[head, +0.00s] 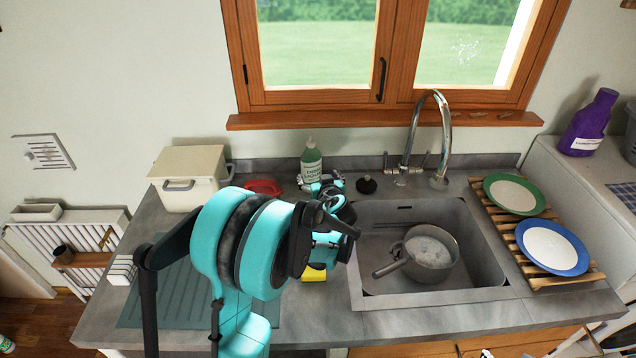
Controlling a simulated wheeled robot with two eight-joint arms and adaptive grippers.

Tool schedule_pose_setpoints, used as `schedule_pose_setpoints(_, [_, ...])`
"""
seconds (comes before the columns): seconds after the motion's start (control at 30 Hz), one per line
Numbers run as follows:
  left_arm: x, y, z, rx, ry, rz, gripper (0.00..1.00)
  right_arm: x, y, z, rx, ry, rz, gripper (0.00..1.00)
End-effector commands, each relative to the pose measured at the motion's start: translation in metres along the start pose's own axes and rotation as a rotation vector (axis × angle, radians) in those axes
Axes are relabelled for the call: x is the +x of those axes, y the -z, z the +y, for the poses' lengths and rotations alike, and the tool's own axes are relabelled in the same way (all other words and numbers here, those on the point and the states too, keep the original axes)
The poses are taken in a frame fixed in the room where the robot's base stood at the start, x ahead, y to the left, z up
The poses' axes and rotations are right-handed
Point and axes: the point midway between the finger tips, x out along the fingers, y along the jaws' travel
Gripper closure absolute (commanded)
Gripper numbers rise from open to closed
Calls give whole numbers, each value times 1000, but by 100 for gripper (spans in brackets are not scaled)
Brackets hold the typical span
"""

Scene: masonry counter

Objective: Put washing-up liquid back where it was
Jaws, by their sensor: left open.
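My right gripper is not in view.
The sink (379,285) holds a metal saucepan (428,256). A tall tap (444,120) and a black plug (367,184) are behind it. A cream bread bin (188,178) and a red item (263,187) are left. A yellow sponge (314,274) lies near my wrist. A rack with plates (553,247) is right.

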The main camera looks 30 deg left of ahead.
Motion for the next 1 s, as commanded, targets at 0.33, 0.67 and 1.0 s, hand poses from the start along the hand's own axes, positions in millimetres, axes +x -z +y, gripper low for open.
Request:
schedule_pose_setpoints(0.33, [-46,3,-7,49,-27,-91,19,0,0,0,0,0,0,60])
schedule_pose_setpoints(0.67, [-171,-27,-27,210,-184,-338,19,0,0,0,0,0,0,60])
schedule_pose_setpoints(1.0, [-295,-96,-43,377,-449,-528,19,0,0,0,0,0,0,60])
